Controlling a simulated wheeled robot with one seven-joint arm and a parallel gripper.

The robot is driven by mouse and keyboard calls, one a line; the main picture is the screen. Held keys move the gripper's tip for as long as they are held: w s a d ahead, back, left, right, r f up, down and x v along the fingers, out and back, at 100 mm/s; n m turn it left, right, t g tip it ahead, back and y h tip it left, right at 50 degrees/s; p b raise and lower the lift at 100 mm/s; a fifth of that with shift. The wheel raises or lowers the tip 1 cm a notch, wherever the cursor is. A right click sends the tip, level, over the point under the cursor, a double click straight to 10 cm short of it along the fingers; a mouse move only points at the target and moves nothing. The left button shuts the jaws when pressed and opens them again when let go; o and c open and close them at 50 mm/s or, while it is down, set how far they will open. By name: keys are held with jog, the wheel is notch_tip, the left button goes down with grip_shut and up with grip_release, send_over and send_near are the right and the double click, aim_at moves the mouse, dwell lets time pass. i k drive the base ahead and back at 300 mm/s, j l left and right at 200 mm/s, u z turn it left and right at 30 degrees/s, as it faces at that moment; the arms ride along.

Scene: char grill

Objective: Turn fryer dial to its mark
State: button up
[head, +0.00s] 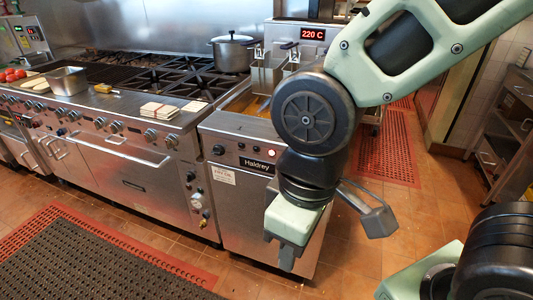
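The fryer (236,184) stands in the middle of the head view, a steel cabinet labelled Haldrey with oil wells and baskets on top. A dark round dial (218,150) sits at the left of its front panel, with small lights or buttons to its right. The dial's mark and pointer are too small to read. A red display (313,34) behind the fryer reads 220 C. My gripper (287,262) hangs pointing down in front of the fryer's right half, to the right of and lower than the dial, apart from it. Its fingers are seen edge-on, and my arm hides the panel's right part.
A steel range (130,165) with several knobs adjoins the fryer on the left. A pot (232,54) stands on its burners; a steel pan (67,81) and food lie along its front. Mats (90,262) cover the floor at left. Shelving (505,125) stands at right.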

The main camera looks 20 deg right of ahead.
aim_at(218, 150)
jog(key=i+l+u, duration=0.15)
jog(key=u, duration=0.3)
jog(key=i+l+u, duration=0.2)
jog(key=u, duration=0.25)
jog(key=l, duration=0.1)
